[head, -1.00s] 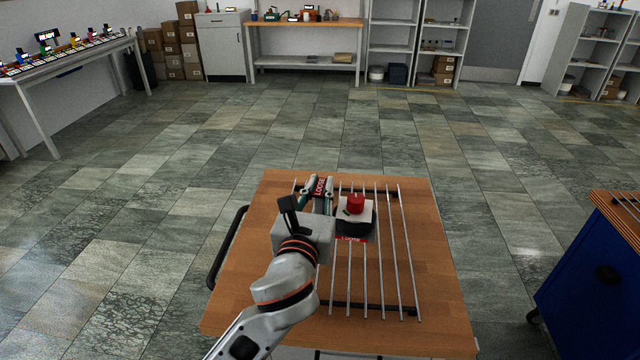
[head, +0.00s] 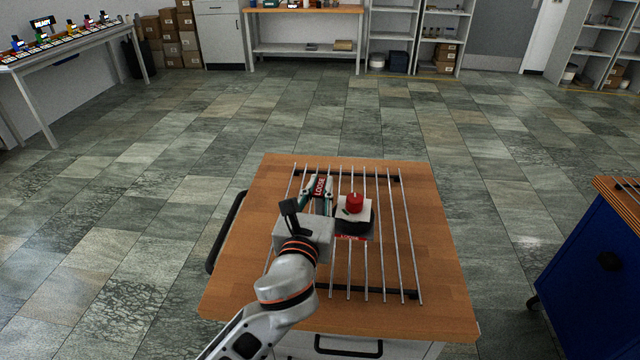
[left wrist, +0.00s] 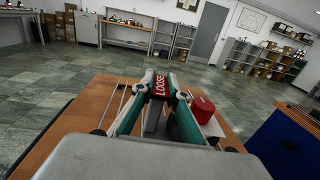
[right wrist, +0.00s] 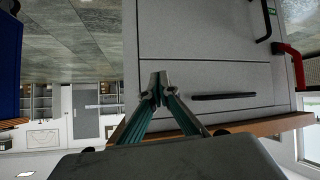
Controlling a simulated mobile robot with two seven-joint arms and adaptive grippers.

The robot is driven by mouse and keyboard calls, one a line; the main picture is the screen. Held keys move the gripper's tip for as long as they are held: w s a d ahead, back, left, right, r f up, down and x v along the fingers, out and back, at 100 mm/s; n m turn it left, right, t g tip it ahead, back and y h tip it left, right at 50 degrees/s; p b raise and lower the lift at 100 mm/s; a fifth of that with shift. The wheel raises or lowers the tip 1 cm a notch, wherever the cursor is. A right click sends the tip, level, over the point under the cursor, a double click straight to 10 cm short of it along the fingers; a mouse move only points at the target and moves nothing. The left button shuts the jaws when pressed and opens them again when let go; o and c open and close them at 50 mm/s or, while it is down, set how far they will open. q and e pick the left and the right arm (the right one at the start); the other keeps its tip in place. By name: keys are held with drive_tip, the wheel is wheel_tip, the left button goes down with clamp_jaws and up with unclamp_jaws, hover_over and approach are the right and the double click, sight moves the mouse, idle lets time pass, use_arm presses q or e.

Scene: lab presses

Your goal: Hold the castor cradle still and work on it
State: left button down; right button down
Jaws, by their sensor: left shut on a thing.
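The castor cradle (head: 354,227) is a dark base with a white plate, a red round knob (head: 355,202) and a red label along its front edge. It sits on the metal rods of a wooden-topped cart. The knob and plate also show in the left wrist view (left wrist: 203,108). My left gripper (head: 319,188) is shut just left of the knob, with a red piece lettered LOOSE (left wrist: 161,86) at its fingertips. The join between that piece and the cradle is hidden. My right gripper (right wrist: 156,86) is outside the head view; its fingertips are together, with nothing visible between them.
The cart top (head: 441,280) is bare around the rods (head: 398,235). A white drawer front with a dark handle (right wrist: 224,96) is near my right gripper. A blue cabinet (head: 590,275) stands at the right. The floor beyond the cart is clear.

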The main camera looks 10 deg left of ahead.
sight(319, 204)
use_arm(q)
drive_tip(key=shift+f+b, duration=0.8)
drive_tip(key=shift+f, duration=0.85)
drive_tip(key=shift+f+b, duration=1.15)
drive_tip(key=shift+f, duration=1.9)
